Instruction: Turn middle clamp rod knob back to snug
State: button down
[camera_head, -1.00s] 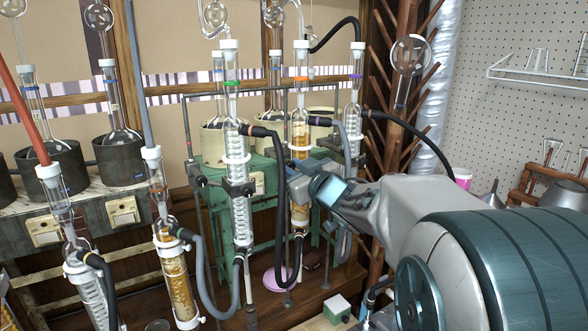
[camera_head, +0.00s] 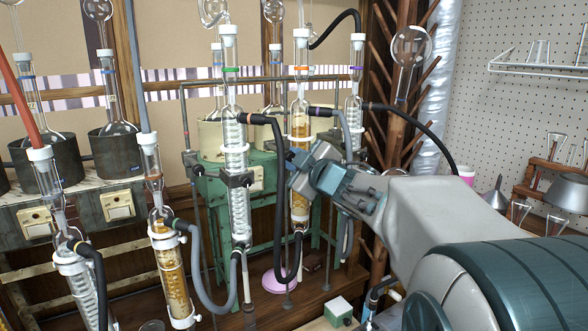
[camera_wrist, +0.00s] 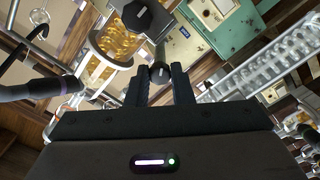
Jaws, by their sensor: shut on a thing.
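The middle glass column (camera_head: 299,205) with amber filling stands upright in the rig; it also shows in the wrist view (camera_wrist: 122,42). My gripper (camera_head: 293,170) is at its clamp, at mid height. In the wrist view, a small dark round knob (camera_wrist: 160,72) sits between the fingertips of my gripper (camera_wrist: 160,85), which is shut on it. In the head view my gripper hides the clamp and knob. Whether the clamp is snug cannot be seen.
A coiled glass condenser (camera_head: 236,160) with its own clamp stands close on the left. A black hose (camera_head: 280,220) hangs between it and the middle column. Another column (camera_head: 354,110) stands behind on the right. A pink dish (camera_head: 280,280) lies on the shelf below.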

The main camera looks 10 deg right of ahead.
jog(key=n+b, duration=0.2)
jog(key=n, duration=0.3)
jog(key=shift+b, duration=0.4)
dwell(0.3)
jog(key=c, duration=1.3)
grip_release()
jog(key=shift+o, duration=0.2)
jog(key=shift+s, duration=0.1)
jog(key=v, duration=1.3)
jog(key=shift+s, duration=0.35)
jog(key=shift+w+d, duration=0.1)
jog(key=shift+d, duration=0.05)
